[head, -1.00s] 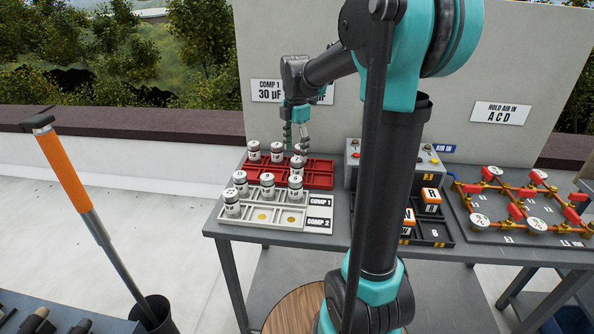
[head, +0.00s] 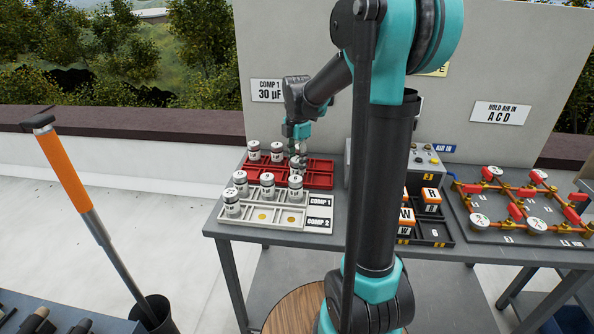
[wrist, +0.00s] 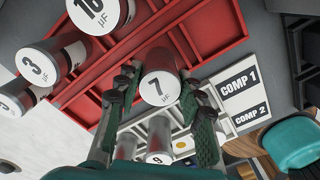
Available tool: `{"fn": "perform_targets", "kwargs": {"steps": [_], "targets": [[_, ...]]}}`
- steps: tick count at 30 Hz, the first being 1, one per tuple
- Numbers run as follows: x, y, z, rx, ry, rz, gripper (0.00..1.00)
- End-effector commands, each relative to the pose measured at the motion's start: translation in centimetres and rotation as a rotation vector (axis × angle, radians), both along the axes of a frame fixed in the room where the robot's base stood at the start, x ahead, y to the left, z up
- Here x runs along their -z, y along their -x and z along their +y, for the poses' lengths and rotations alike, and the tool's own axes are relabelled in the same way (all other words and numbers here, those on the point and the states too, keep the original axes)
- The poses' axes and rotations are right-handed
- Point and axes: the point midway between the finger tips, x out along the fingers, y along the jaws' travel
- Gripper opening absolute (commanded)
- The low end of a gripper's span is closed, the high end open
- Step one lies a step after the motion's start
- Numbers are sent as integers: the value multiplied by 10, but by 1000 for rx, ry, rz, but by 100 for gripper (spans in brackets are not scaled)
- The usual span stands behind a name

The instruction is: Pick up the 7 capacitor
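Other capacitors (head: 253,150) stand in the red tray, including the 10 (wrist: 100,12) and a 3 (wrist: 40,68). Several more stand in the white tray (head: 312,229) in front. A grey control box (head: 425,160) is close to the right.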

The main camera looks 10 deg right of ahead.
Motion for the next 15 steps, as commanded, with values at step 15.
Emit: {"fn": "perform_targets", "kwargs": {"steps": [15], "targets": [[-2,0,0,0,0,0,5]]}}
